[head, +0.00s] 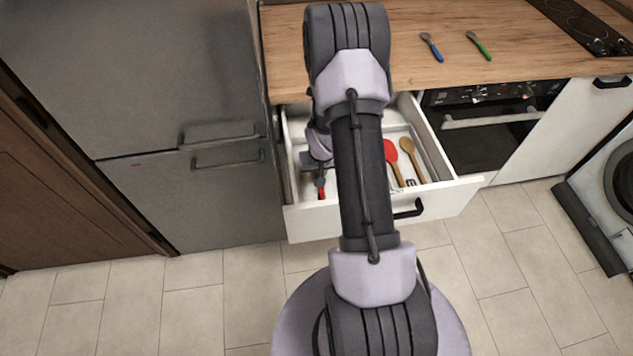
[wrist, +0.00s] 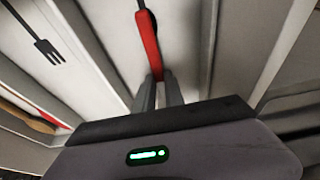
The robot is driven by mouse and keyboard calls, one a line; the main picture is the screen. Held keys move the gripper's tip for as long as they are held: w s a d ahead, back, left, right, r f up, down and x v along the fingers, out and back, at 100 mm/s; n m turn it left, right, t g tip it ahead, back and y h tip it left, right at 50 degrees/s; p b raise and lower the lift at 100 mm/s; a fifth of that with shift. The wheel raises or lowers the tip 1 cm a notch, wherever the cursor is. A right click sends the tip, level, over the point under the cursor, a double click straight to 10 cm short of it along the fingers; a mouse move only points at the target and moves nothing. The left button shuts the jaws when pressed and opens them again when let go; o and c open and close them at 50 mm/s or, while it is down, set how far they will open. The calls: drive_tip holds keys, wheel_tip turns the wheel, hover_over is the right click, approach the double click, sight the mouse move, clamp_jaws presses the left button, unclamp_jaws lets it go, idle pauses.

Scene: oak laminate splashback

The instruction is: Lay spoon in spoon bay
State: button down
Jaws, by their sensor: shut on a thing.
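My gripper (head: 318,160) is down inside the open drawer (head: 455,190), at its left side. In the wrist view its two fingers (wrist: 160,88) are shut on the end of a red-handled utensil (wrist: 149,45). The red handle also shows in the head view (head: 321,189). The utensil lies along a white bay between dividers. A dark part shows at its far end, but its head is out of view, so I cannot tell its kind. Whether it touches the bay floor is unclear.
A black fork (wrist: 46,42) lies in a neighbouring bay. A red-headed utensil (head: 391,151) and a wooden spoon (head: 407,146) lie in the drawer's right part. Blue-handled (head: 437,54) and green-handled (head: 484,50) utensils lie on the worktop. A fridge (head: 180,60) stands left.

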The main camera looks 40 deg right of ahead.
drive_tip(key=shift+f, duration=0.3)
drive_tip(key=shift+a+f, duration=0.1)
drive_tip(key=shift+f, duration=0.2)
drive_tip(key=c, duration=1.4)
unclamp_jaws()
drive_tip(key=shift+s, duration=0.15)
drive_tip(key=shift+c, duration=0.2)
